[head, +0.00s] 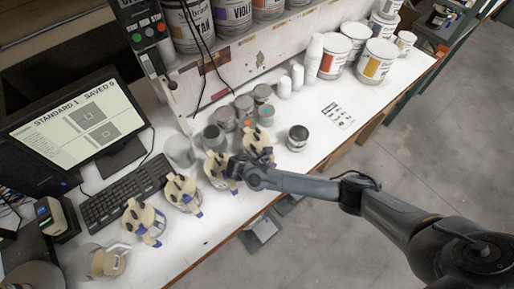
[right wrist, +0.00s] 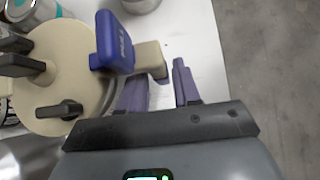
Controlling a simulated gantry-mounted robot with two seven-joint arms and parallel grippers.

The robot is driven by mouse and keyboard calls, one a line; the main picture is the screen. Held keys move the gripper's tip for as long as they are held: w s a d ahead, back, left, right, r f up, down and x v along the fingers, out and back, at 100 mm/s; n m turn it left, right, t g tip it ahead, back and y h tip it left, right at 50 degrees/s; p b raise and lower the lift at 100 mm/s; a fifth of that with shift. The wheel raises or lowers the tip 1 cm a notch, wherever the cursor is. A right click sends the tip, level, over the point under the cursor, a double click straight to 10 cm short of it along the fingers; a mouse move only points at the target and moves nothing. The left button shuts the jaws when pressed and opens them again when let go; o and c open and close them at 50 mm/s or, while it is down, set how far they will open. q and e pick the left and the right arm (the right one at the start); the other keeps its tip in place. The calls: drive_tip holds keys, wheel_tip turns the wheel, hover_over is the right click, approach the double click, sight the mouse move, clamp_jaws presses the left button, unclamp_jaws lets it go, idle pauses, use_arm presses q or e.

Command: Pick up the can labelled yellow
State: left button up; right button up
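Several cans with beige pouring lids and blue tabs stand in a slanting row along the bench, including a rear one (head: 257,138), a middle one (head: 183,190) and a front one (head: 143,220). Their labels are too small to read. A large white can (head: 375,64) at the back right has a yellow-orange patch, but I cannot read its label. My right gripper (head: 238,168) is at the rear lidded cans. My left gripper is out of view.
A monitor (head: 75,118) and keyboard (head: 124,192) stand at the left. Small grey cans (head: 244,103) cluster behind the lidded row, and a dark-topped can (head: 297,138) stands apart. White bottles (head: 314,58) line the back. The bench around the printed sheet (head: 338,115) is clear.

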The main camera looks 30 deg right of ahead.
clamp_jaws()
drive_tip(key=shift+w+r, duration=0.1)
idle(1.3)
